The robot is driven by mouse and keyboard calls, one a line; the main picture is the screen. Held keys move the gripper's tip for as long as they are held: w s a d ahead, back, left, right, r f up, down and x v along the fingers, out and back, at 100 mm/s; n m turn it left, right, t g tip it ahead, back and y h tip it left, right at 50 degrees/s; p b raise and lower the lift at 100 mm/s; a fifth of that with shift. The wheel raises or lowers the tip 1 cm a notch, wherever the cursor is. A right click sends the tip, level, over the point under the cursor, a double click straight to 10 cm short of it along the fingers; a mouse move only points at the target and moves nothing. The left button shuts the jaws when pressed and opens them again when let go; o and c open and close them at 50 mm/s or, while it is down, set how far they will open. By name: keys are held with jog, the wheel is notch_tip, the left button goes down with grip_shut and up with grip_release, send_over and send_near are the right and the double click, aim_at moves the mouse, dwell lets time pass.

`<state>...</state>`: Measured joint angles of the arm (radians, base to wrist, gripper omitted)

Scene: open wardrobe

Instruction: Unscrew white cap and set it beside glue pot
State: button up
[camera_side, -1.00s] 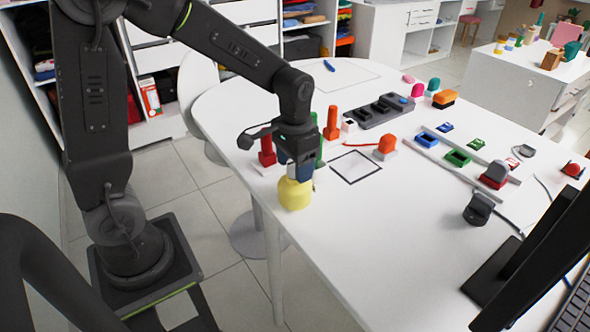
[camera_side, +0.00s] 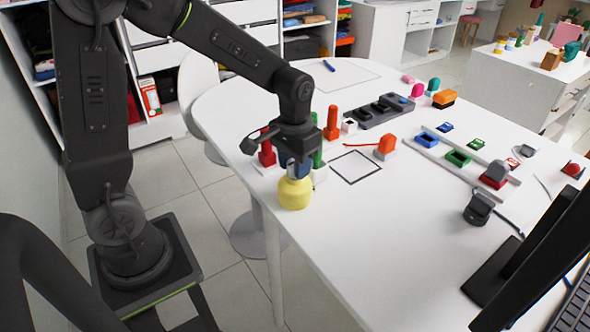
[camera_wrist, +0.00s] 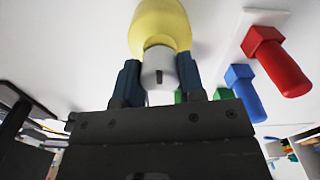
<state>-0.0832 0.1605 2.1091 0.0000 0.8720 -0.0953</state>
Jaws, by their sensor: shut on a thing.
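The yellow glue pot (camera_side: 294,194) stands upright near the table's front left edge; it also shows at the top of the wrist view (camera_wrist: 160,26). The white cap (camera_wrist: 158,68) sits on the pot's neck. My gripper (camera_wrist: 159,74) points down from above the pot, and its two blue fingers are shut on the cap, one on each side. In the side view the gripper (camera_side: 297,172) hides most of the cap. I cannot tell how far the cap is turned on the neck.
Red (camera_side: 267,153), blue and green bolt-like pegs stand close behind the pot. A black square outline (camera_side: 356,167) marks the table to its right. A grey tray (camera_side: 382,110) and colored stamps lie farther back. The white table (camera_side: 330,250) in front and right of the pot is clear.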

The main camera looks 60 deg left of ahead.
jog(key=n, duration=1.5)
jog(key=o, duration=1.1)
jog(key=shift+c, duration=0.2)
jog(key=shift+c, duration=0.4)
